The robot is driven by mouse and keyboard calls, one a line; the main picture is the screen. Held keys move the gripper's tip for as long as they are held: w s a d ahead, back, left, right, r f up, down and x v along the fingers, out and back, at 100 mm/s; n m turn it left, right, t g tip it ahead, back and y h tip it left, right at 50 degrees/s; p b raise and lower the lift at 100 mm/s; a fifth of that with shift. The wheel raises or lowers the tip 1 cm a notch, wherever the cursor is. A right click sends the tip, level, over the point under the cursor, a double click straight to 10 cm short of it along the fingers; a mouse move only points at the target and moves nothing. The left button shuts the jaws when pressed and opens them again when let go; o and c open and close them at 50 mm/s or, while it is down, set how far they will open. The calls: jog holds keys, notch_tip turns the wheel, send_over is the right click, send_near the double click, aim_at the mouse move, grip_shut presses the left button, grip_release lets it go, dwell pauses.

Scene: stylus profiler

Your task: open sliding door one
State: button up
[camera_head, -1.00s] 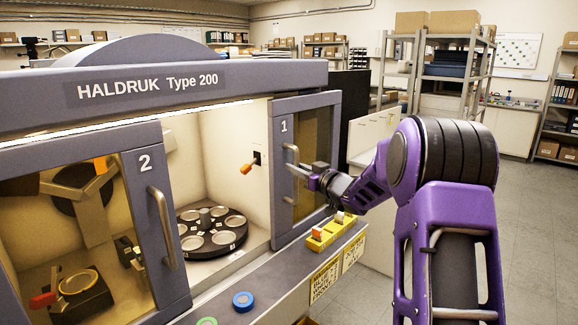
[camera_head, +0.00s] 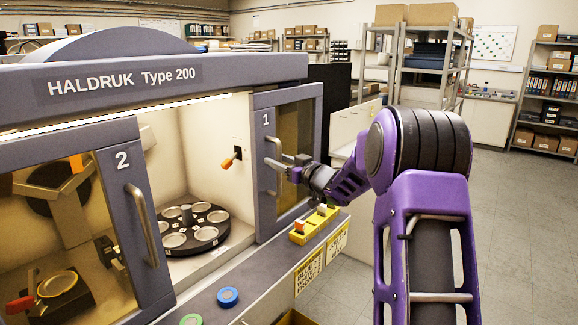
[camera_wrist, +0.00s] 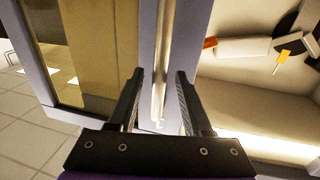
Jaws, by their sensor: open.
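Sliding door one (camera_head: 263,207) is a grey framed, tinted door marked "1" at the right of the HALDRUK machine's front. Its upright metal bar handle (camera_head: 269,147) is on its left frame. My gripper (camera_wrist: 160,76) is open at the handle. In the wrist view the handle bar (camera_wrist: 164,50) runs between the two spread fingers, with a gap visible on both sides. The head view shows the fingers reaching the handle from the right. Left of door one the chamber stands open.
Door two (camera_head: 121,215), with its own handle, stands on the left. Between the doors are a dark carousel (camera_head: 190,248) with round discs and an orange-handled lever (camera_head: 229,161). A ledge in front carries a yellow block (camera_head: 315,224), a blue button (camera_head: 228,297) and a green button (camera_head: 191,320).

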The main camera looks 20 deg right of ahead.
jog(key=v, duration=1.7)
jog(key=shift+b, duration=0.3)
jog(key=shift+d+r, duration=0.15)
